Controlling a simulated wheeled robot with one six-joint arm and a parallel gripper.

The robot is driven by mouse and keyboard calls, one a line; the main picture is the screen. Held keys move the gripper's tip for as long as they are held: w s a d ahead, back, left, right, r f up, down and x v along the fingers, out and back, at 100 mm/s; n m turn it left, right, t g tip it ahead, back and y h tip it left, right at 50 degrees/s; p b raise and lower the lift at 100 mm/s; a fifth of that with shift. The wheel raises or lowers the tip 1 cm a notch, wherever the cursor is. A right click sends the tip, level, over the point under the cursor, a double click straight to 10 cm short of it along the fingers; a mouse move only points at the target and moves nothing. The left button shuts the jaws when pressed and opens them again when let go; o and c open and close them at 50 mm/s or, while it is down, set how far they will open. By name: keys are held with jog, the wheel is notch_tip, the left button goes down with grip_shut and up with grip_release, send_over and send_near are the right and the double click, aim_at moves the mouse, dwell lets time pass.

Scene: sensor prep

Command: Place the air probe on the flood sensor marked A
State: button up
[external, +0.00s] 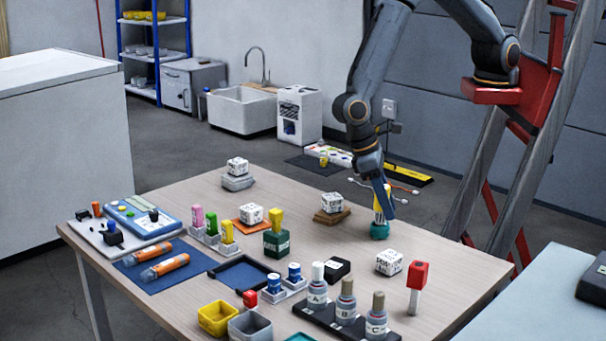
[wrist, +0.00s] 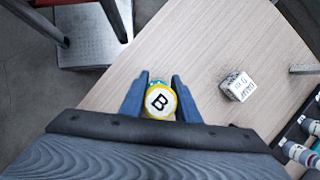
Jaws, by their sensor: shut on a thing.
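My gripper (external: 383,208) is shut on a yellow piece with a round white top marked B (wrist: 159,100). Its jaws stand on both sides of it. A teal base (external: 379,231) is directly under the piece near the table's far right edge; I cannot tell whether they are joined. Bottles marked A (external: 317,290), B (external: 346,302) and C (external: 377,318) stand upright in a black rack at the front. I cannot tell which thing is the air probe or the flood sensor. A green block (external: 276,246) with a yellow peg stands mid-table.
A white lettered cube (external: 389,262) lies right of my gripper; it also shows in the wrist view (wrist: 238,86). Another cube (external: 333,202) sits on a brown base. A red-topped post (external: 417,285) stands near the right edge. Yellow (external: 214,319) and grey bins are in front.

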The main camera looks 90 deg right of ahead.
jog(key=shift+f, duration=0.15)
jog(key=o, duration=1.1)
jog(key=a+b+v, duration=0.1)
jog(key=b+v, duration=0.2)
jog(key=v, duration=0.9)
jog(key=shift+d, duration=0.45)
jog(key=w+d+r+t, duration=0.1)
jog(key=w+d+t, duration=0.1)
jog(key=d, duration=0.9)
jog(key=s+d+t, duration=0.1)
jog(key=s+d, duration=0.2)
jog(key=d, duration=0.5)
jog(key=s+d+n+t, duration=0.1)
jog(key=s+d, duration=0.3)
jog(key=d, duration=0.4)
jog(key=s+d+n+t+h, duration=0.1)
jog(key=s+d, duration=0.2)
jog(key=d, duration=0.6)
jog(key=shift+s, duration=0.3)
jog(key=shift+d+r, duration=0.1)
